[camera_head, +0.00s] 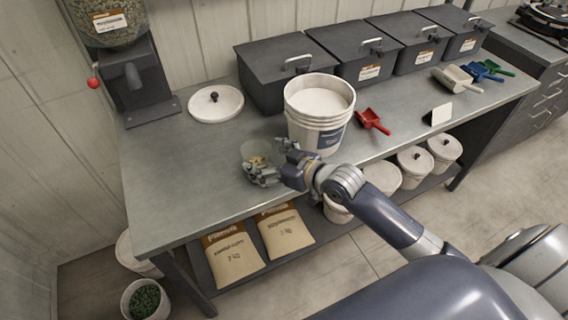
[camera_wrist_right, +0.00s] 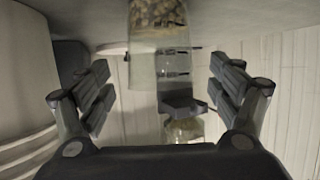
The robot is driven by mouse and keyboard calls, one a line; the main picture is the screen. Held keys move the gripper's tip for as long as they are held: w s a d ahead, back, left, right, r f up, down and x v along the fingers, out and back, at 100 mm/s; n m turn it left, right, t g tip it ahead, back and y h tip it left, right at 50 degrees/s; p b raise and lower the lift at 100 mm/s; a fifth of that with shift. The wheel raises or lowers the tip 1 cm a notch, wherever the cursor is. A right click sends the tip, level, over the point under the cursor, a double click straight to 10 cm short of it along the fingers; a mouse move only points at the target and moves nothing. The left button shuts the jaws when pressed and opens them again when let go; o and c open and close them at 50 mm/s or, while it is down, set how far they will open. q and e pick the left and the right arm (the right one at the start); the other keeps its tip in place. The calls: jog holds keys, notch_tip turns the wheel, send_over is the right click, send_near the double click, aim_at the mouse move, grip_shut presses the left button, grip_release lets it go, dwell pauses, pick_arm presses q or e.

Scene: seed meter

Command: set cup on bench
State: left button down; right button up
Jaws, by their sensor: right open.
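A clear cup (camera_head: 257,152) with tan seeds at its bottom is at the front part of the grey metal bench (camera_head: 190,170). It looks upright and seems to rest on the bench top. My right gripper (camera_head: 264,173) is at the cup, low over the bench. In the right wrist view, which is upside down, the cup (camera_wrist_right: 160,60) shows between the spread fingers (camera_wrist_right: 160,88), with a gap on each side. My right gripper is open. Its wrist hides part of the bench by the cup. My left gripper is not in view.
A white bucket (camera_head: 318,125) stands just right of the cup. A seed dispenser (camera_head: 135,85) and a round white lid (camera_head: 216,102) are behind. Dark bins (camera_head: 275,85) line the wall. A red scoop (camera_head: 373,122) lies to the right. The bench's left front is clear.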

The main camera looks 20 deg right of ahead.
jog(key=v, duration=0.8)
jog(key=shift+b, duration=0.35)
jog(key=shift+f, duration=0.15)
